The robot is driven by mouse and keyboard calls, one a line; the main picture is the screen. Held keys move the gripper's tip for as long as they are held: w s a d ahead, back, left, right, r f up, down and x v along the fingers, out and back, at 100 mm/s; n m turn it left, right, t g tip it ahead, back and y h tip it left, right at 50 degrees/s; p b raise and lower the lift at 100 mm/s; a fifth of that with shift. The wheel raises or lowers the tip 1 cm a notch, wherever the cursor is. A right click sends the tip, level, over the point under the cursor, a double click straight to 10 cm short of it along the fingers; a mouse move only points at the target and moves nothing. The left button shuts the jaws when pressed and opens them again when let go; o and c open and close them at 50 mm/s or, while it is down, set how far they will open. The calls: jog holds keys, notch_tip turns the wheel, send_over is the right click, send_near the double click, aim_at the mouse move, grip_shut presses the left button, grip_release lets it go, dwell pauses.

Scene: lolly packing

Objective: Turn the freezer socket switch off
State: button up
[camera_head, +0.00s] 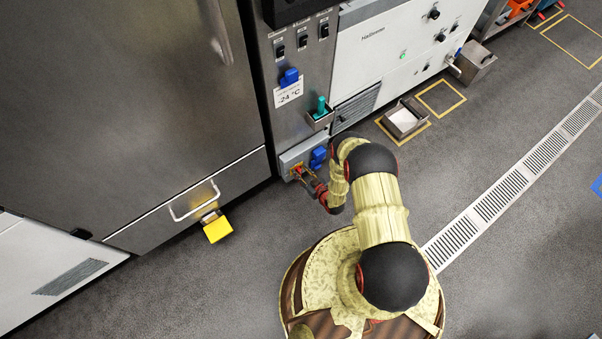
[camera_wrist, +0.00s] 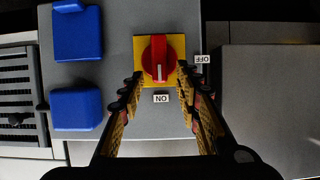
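The freezer socket switch is a red rotary knob (camera_wrist: 158,58) on a yellow plate (camera_wrist: 140,80). Its white mark points down in the wrist view, toward the ON label (camera_wrist: 161,98). The OFF label (camera_wrist: 202,59) is at the plate's right side, and both labels appear upside down. My gripper (camera_wrist: 157,82) is open, with one finger on each side of the knob's lower part; I cannot tell whether they touch it. In the head view my gripper (camera_head: 300,174) is at the grey socket box, largely covering the switch.
Two blue socket covers (camera_wrist: 77,32) are left of the switch in the wrist view. In the head view, a teal-handled tool (camera_head: 321,106) stands in a holder above. A yellow block (camera_head: 217,229) is near the floor at left. A tray (camera_head: 404,120) lies on the floor at right.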

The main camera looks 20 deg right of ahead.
jog(key=shift+w, duration=0.15)
jog(key=shift+c, duration=0.8)
grip_shut()
